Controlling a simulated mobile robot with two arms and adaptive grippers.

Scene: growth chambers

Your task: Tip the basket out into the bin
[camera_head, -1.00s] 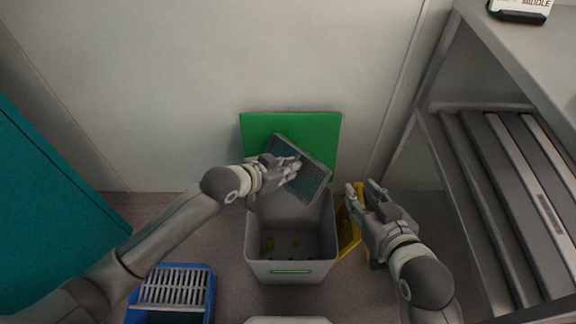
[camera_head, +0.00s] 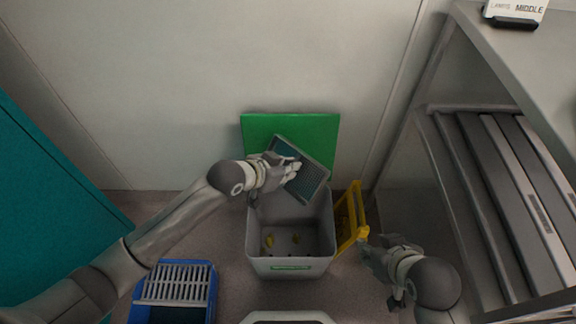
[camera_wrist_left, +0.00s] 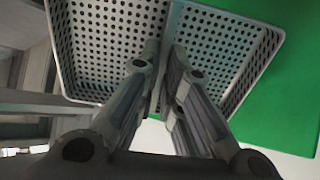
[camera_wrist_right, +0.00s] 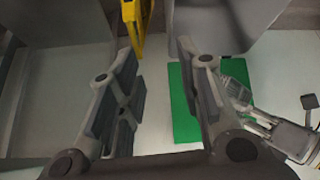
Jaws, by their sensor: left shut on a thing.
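The grey perforated basket (camera_head: 312,180) is tilted steeply above the back of the bin, in front of its raised green lid (camera_head: 260,125). My left gripper (camera_head: 293,170) is shut on the basket. The left wrist view shows its fingers (camera_wrist_left: 160,60) on a bar across the perforated basket (camera_wrist_left: 110,30). The grey bin (camera_head: 258,264) stands open below, with a few small yellow-green pieces (camera_head: 270,240) and dark bits on its floor. My right gripper (camera_head: 378,258) is to the right of the bin; in the right wrist view its fingers (camera_wrist_right: 160,65) are apart and empty.
A yellow frame (camera_head: 350,215) stands close against the bin's right side. A blue crate (camera_head: 145,312) with a grey slatted piece is on the floor at left. A grey shelf rack (camera_head: 480,160) fills the right. A teal panel (camera_head: 45,220) is at far left.

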